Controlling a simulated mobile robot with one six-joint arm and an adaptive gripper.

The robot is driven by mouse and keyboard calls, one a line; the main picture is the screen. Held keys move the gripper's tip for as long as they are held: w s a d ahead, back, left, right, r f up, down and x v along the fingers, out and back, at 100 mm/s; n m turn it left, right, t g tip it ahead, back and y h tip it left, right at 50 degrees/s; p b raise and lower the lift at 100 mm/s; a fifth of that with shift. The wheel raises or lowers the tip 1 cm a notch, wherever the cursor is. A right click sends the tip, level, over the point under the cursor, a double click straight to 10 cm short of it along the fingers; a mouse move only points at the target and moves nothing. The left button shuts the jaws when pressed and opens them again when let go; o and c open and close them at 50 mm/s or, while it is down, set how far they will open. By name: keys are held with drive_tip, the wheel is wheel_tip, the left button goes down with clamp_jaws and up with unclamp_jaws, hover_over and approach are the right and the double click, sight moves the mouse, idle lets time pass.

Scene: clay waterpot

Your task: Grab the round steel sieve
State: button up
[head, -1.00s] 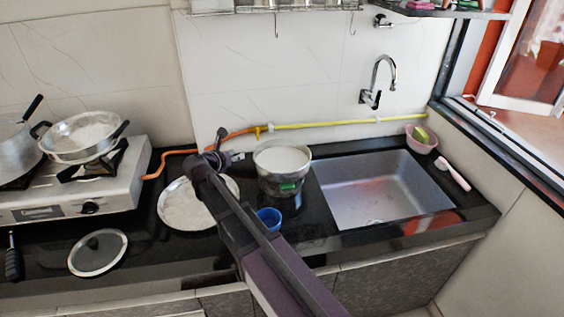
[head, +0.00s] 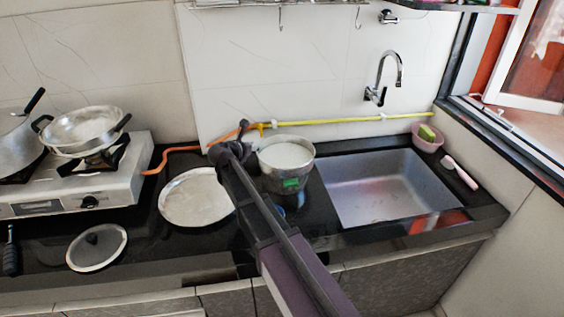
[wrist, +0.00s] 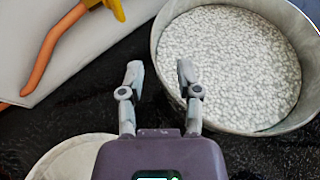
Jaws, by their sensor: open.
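A wide, shallow round steel vessel with a pale inside (head: 195,203) lies on the black counter left of my arm; it looks like the round steel sieve, though I cannot make out a mesh. Its edge shows at the lower left of the wrist view (wrist: 62,158). My gripper (wrist: 158,68) is open, with nothing between its fingers. In the head view it is above the counter's back, between the shallow vessel and a deep steel pot (head: 287,155). The pot, filled with white grainy stuff, also shows at the upper right of the wrist view (wrist: 232,65), close to the right finger.
An orange hose (wrist: 50,50) and yellow pipe (head: 330,121) run along the wall. The sink (head: 385,185) is right of the pot. The stove with pans (head: 87,131) and a lid (head: 97,248) are at the left.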

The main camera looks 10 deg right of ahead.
drive_tip(key=shift+w+d, duration=0.1)
idle(0.3)
drive_tip(key=b+x, duration=0.1)
drive_tip(key=x, duration=0.3)
drive_tip(key=shift+w+f+b, duration=0.15)
drive_tip(key=shift+b, duration=0.25)
drive_tip(key=shift+w+d+f, duration=0.15)
drive_tip(key=shift+w+d, duration=0.1)
drive_tip(key=shift+w, duration=0.1)
drive_tip(key=shift+c, duration=0.2)
clamp_jaws()
